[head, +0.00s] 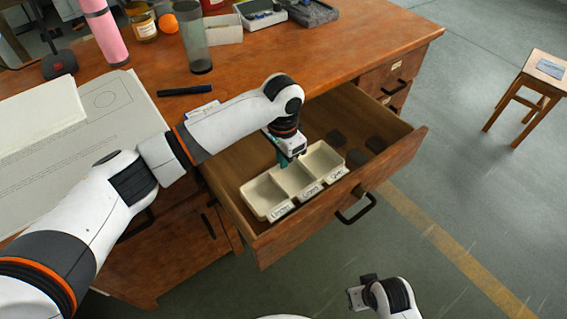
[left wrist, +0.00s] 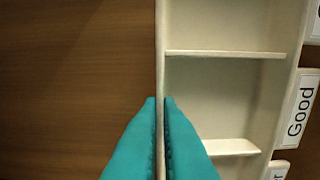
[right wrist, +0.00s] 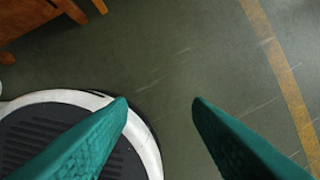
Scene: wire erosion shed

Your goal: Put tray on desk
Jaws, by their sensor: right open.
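The tray (head: 268,208) is cream-coloured, has three compartments with white labels on its front, and sits in the open desk drawer (head: 395,160). In the left wrist view the tray (left wrist: 225,53) shows from above, with one label reading "Good". My left gripper (head: 286,160) reaches down to the tray's back wall. In the left wrist view its teal fingers (left wrist: 162,105) are closed on that wall, one on each side. The compartments I see are empty. The desk (head: 330,55) has a brown wooden top. My right gripper (right wrist: 160,103) is open and empty above the floor.
The desktop's right part is clear. Dark flat pieces (head: 358,158) lie in the drawer. A stool (head: 525,85) stands far right.

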